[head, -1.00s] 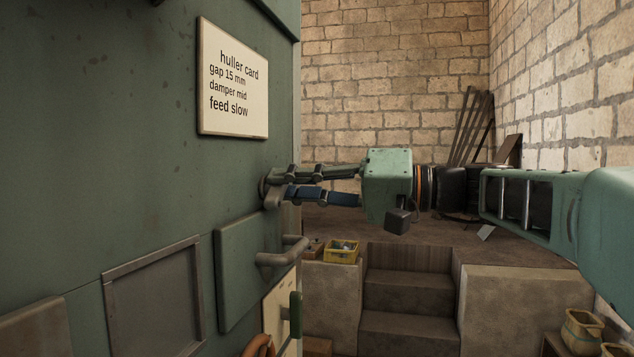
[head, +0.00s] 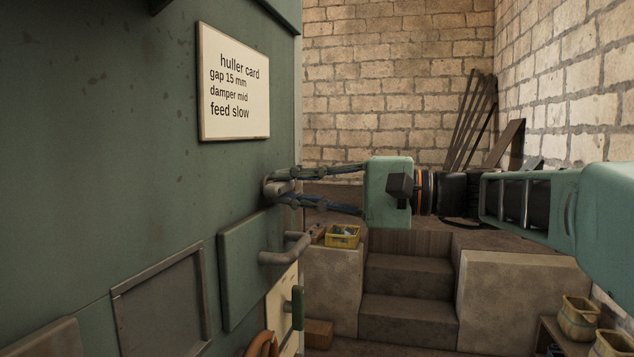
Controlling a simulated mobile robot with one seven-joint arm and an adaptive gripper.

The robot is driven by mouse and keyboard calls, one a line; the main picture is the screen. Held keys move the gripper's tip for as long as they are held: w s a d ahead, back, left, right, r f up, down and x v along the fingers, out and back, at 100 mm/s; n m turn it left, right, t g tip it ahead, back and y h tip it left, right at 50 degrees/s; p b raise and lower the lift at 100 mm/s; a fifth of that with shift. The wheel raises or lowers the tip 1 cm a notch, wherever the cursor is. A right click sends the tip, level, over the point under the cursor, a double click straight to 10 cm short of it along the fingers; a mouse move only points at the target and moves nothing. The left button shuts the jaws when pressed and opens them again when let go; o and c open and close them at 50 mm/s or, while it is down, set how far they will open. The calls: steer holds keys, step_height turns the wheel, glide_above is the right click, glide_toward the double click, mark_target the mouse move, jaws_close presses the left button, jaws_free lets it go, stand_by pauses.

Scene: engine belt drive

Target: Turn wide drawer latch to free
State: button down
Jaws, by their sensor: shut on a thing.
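The latch (head: 267,189) is a small grey-brown turn piece on the green machine wall, just above a green drawer front (head: 236,285) with a grey bar handle (head: 284,250). My gripper (head: 279,186) comes in from the right, level, and its fingers are closed on the latch. The fingertips cover much of the latch, so its exact angle cannot be told. The drawer front looks flush along its edges, as far as it shows.
A huller card (head: 234,82) hangs above the latch. A framed panel (head: 160,305) lies at lower left. A cream panel with a green handle (head: 298,307) is below the drawer. Free air surrounds my forearm.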

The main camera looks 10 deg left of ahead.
stand_by(0.4)
steer(key=c, duration=1.9)
jaws_free()
steer(key=shift+c, duration=0.2)
